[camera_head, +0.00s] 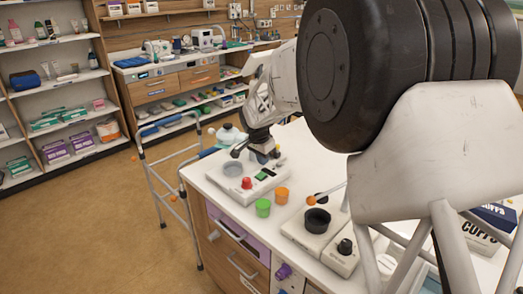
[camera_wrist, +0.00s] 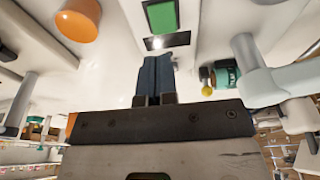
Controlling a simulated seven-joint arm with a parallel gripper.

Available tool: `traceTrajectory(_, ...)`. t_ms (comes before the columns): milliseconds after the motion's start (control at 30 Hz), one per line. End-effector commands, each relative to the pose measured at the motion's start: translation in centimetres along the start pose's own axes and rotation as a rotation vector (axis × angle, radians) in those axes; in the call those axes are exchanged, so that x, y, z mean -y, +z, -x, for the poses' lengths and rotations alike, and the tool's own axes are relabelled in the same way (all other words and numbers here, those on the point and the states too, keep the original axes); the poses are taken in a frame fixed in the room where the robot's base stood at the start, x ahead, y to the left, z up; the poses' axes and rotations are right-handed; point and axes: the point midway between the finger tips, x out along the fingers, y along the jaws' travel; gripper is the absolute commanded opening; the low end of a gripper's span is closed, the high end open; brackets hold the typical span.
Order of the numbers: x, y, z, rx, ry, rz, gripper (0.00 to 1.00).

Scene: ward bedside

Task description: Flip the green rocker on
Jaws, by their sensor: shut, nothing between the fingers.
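The green rocker (camera_head: 262,176) sits in a dark frame on top of a white control box (camera_head: 262,189) near the counter's left edge. The same box carries a red button (camera_head: 246,183) and a round grey disc (camera_head: 233,168). In the wrist view the green rocker (camera_wrist: 162,15) is at the top, just beyond my fingertips. My gripper (camera_wrist: 155,60) is shut and empty, its blue fingers together and pointing at the rocker's near end. In the head view my gripper (camera_head: 268,157) is just behind the rocker. Whether it touches, and which way the rocker tilts, I cannot tell.
A green cup (camera_head: 263,208) and an orange cup (camera_head: 282,195) stand in front of the box. A white device with a black round top (camera_head: 317,220) is to their right. My arm covers much of the right side. A walker frame (camera_head: 165,185) stands left of the counter.

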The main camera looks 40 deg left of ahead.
Motion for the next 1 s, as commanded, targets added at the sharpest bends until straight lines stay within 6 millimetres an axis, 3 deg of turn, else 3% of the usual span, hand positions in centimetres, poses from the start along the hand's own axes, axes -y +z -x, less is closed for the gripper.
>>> traceTrajectory(200, 0.0, 0.0, -3.0, 0.001, 0.001, 0.000, 0.00)
traceTrajectory(400, 0.0, 0.0, -4.5, 0.000, 0.001, 0.000, 0.00)
traceTrajectory(1000, 0.0, -0.1, -5.2, 0.013, 0.002, -0.002, 0.00)
